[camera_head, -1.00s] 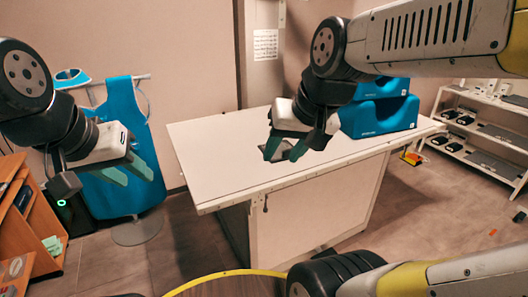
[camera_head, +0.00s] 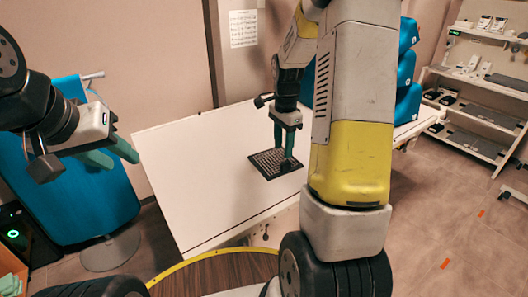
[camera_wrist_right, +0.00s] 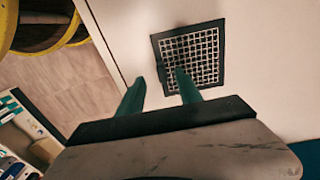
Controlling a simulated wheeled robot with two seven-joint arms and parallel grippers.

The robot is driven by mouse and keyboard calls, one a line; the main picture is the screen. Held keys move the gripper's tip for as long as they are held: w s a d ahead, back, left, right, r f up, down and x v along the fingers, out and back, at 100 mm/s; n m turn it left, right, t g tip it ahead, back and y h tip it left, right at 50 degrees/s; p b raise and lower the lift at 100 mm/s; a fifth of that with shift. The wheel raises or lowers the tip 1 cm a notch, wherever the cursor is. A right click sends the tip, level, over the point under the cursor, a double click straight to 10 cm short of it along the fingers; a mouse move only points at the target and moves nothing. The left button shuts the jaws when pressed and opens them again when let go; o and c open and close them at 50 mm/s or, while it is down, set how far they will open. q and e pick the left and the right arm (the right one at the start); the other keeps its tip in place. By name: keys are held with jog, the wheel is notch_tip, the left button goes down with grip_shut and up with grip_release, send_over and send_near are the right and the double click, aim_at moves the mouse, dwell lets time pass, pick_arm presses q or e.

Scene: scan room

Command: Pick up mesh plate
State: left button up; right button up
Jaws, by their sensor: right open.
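The mesh plate (camera_head: 268,165), a dark square frame with a fine grid, lies flat on the white table. My left gripper (camera_head: 112,155) is open and empty, away from the table.
The white table (camera_head: 190,165) is mostly bare around the plate. Blue blocks (camera_head: 407,75) stand at its right end, partly behind my right arm. White shelves (camera_head: 470,125) with devices stand at the far right.

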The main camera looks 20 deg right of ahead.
aim_at(282, 163)
notch_tip(282, 163, down, 8)
jog(key=shift+r, duration=0.1)
grip_shut()
dwell(0.4)
jog(key=shift+w, duration=0.1)
dwell(1.1)
